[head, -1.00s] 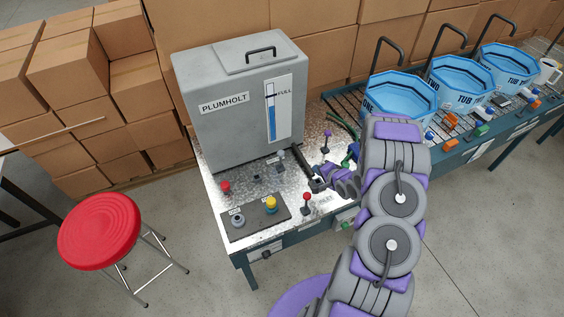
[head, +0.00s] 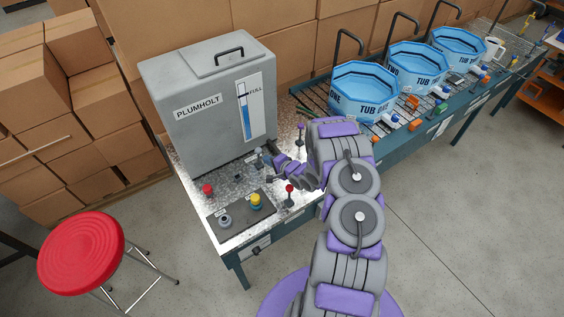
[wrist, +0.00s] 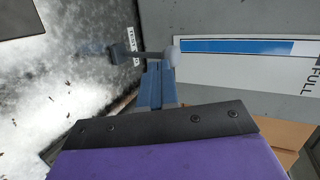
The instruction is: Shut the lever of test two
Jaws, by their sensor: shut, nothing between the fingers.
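A small lever with a pale grey knob (wrist: 174,54) and a dark base (wrist: 118,52) stands on the metal bench top in the wrist view. A label (wrist: 130,40) at its base is partly covered, so its number cannot be read. In the head view the same grey-knobbed lever (head: 259,150) stands by the front of the PLUMHOLT tank. My gripper (wrist: 155,80) is shut and empty, its tips close to the rod and knob; I cannot tell whether they touch. My gripper also shows in the head view (head: 271,160), just right of this lever.
The grey PLUMHOLT tank (head: 205,105) stands close behind. A purple-knobbed lever (head: 300,127), a red-knobbed lever (head: 290,188), a red knob (head: 207,189) and a yellow knob (head: 255,200) are nearby. Blue tubs (head: 363,92) stand right; a red stool (head: 80,253) is left.

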